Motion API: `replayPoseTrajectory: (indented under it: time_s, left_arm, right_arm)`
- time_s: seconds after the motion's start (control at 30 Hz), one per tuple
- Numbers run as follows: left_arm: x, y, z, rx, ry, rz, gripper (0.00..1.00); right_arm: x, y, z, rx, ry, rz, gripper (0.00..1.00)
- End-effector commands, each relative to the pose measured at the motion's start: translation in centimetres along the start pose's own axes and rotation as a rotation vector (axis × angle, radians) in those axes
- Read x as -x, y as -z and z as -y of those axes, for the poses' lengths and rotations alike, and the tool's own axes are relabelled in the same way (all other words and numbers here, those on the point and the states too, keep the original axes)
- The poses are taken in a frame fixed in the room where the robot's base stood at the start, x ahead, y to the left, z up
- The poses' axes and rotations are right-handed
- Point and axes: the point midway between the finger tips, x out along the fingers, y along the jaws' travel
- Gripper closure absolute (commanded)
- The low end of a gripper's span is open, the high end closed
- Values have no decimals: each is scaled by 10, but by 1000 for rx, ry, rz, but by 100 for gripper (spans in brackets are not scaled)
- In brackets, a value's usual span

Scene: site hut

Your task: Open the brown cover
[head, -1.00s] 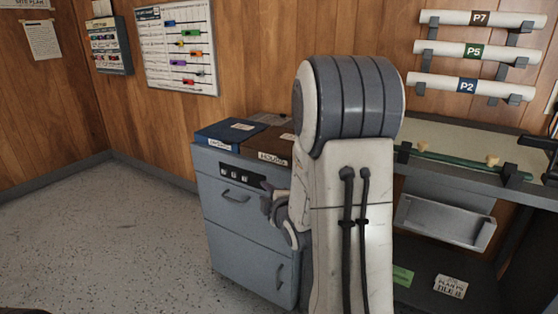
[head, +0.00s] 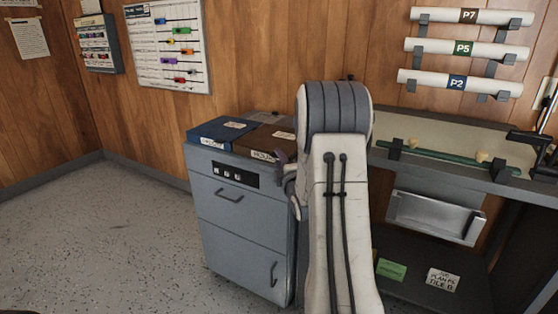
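The brown cover (head: 262,139) lies shut and flat on top of the grey cabinet, right of a blue cover (head: 215,129). It has a pale label on top and another at its front edge, partly hidden. My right gripper (head: 281,160) is at the front right edge of the brown cover. One dark finger shows there; my arm hides the rest, so I cannot tell whether it is open or touching the cover. My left gripper is out of view.
The grey cabinet (head: 240,230) has front handles and a small dark panel. A drafting table (head: 450,145) with a green bar and a metal tray (head: 435,215) stands at the right. Open floor (head: 100,230) lies left. Rolled plans (head: 465,47) hang on the wall.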

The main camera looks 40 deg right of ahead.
Motion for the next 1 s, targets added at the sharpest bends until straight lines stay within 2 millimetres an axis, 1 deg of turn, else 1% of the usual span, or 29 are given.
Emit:
replayPoseTrajectory:
  time_s: [0.1,0.33,0.37,0.4,0.43,0.47,1.0]
  left_arm:
    - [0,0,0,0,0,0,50]
    - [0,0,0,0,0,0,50]
    - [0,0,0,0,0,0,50]
    - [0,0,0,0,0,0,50]
    - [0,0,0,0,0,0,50]
    - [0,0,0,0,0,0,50]
    - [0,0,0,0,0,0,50]
  right_arm:
    - [-5,0,0,-1,0,-1,62]
    - [-5,0,0,-1,0,0,62]
    - [-5,0,0,-1,0,0,70]
    - [-5,0,0,-1,0,0,85]
    - [-5,0,0,-1,0,0,97]
    - [-5,0,0,-1,0,0,100]
    - [-5,0,0,-1,1,1,100]
